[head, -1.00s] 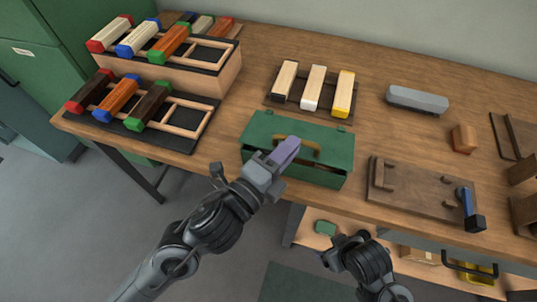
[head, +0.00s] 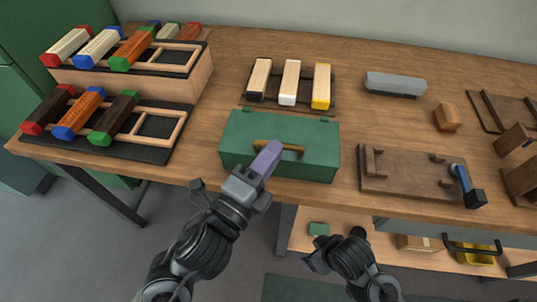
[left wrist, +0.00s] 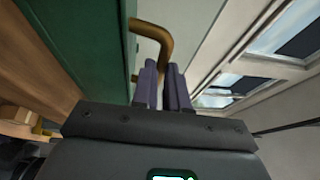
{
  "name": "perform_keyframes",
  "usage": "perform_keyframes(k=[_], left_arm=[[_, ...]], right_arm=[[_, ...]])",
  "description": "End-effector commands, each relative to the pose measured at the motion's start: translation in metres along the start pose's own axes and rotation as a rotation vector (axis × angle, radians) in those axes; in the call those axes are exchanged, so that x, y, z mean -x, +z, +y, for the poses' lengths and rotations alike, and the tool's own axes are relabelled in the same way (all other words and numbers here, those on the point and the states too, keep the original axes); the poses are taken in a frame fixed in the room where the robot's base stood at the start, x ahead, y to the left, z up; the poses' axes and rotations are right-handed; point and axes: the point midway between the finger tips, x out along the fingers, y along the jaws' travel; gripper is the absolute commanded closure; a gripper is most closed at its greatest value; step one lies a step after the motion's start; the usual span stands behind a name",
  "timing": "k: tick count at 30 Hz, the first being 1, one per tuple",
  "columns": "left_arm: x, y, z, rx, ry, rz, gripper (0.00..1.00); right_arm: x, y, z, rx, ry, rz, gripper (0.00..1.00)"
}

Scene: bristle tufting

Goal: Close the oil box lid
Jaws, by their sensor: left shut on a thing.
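The green oil box (head: 315,168) stands near the front edge of the bench. Its green lid (head: 280,130) lies over the top with no clear gap along the front. A brass handle (head: 291,148) is on the front, and it also shows in the left wrist view (left wrist: 160,38). My left gripper (head: 267,158) has purple fingers and is shut on the handle; in the left wrist view the fingers (left wrist: 163,85) meet the handle's end. The fingers hide part of the handle. My right gripper (head: 318,260) is low, in front of the bench, away from the box; its jaws are unclear.
Behind the box, several brush blocks (head: 290,82) lie on a dark tray. Racks with coloured blocks (head: 120,112) stand at the left. A wooden fixture (head: 405,180) with a blue-handled hammer (head: 467,185) lies at the right. A grey block (head: 394,84) lies farther back.

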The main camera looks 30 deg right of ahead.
Motion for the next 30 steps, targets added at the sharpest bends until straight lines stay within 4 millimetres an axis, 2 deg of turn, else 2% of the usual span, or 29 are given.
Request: perform_keyframes(k=[1, 2, 7, 15, 20, 30], left_arm=[[0.000, 0.000, 0.012, 0.000, 0.026, -0.002, 1.00], [0.000, 0.000, 0.012, 0.000, 0.027, -0.002, 0.85], [0.000, 0.001, 0.012, 0.000, 0.025, -0.002, 0.61], [0.000, 0.000, 0.009, 0.000, 0.020, -0.002, 0.61], [0.010, 0.001, 0.007, 0.000, 0.019, -0.002, 0.61], [0.065, 0.001, 0.006, 0.001, 0.020, -0.004, 0.61]], right_arm=[[-0.001, 0.000, 0.000, 0.001, 0.000, 0.000, 0.17], [-0.001, 0.000, 0.000, 0.001, 0.001, 0.000, 0.17], [-0.001, 0.001, 0.001, 0.005, 0.004, -0.001, 0.17], [-0.001, 0.001, 0.002, 0.010, 0.008, -0.001, 0.17], [0.003, -0.001, 0.002, 0.009, 0.007, -0.001, 0.17], [0.019, -0.006, 0.001, 0.003, 0.003, 0.000, 0.17]])
